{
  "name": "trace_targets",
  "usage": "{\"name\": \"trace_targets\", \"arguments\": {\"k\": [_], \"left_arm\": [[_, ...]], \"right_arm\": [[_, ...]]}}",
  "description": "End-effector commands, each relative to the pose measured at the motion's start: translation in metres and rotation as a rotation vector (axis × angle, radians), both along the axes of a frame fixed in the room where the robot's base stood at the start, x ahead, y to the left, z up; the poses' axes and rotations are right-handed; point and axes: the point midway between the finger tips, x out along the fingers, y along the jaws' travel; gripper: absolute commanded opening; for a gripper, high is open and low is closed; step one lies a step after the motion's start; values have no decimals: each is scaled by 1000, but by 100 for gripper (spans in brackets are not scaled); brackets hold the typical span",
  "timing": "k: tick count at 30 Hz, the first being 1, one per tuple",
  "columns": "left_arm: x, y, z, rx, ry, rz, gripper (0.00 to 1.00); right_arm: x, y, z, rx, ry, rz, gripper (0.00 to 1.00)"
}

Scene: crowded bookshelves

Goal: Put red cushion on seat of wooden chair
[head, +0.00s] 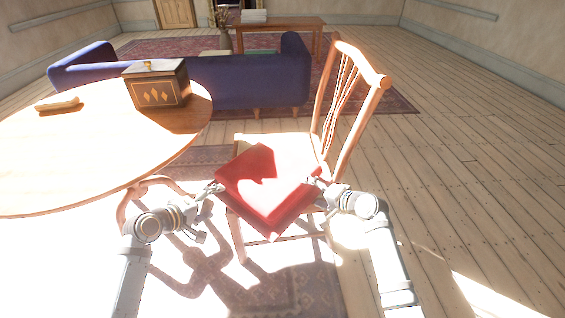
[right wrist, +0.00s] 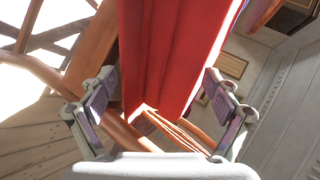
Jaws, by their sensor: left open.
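A red cushion (head: 242,172) with a bright sunlit patch lies over the seat of the wooden chair (head: 297,142) in the head view. It looks tilted, with one corner past the seat's front edge; how fully it rests on the seat is unclear. My left gripper (head: 214,187) is open beside the cushion's left corner. My right gripper (head: 315,184) is at its right corner. In the right wrist view the cushion (right wrist: 165,55) fills most of the space between the right fingers, which sit close to both sides; whether they press on it is unclear.
A round wooden table (head: 60,150) stands at left with a dark box (head: 157,84) and a small pale object (head: 57,103) on it. A blue sofa (head: 240,82) is behind the chair. Wooden floor (head: 450,170) at right is clear.

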Motion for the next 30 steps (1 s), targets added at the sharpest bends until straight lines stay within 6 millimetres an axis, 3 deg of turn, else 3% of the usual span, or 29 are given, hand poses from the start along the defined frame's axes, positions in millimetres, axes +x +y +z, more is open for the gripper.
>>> {"name": "trace_targets", "arguments": {"k": [6,12,30], "left_arm": [[0,0,0,0,0,0,88],[0,0,0,1,-1,0,88],[-1,0,-1,8,-10,2,88]], "right_arm": [[-40,-30,25,-10,0,2,88],[-62,-47,42,-5,0,0,88],[-69,-49,46,-7,-9,-1,88]]}}
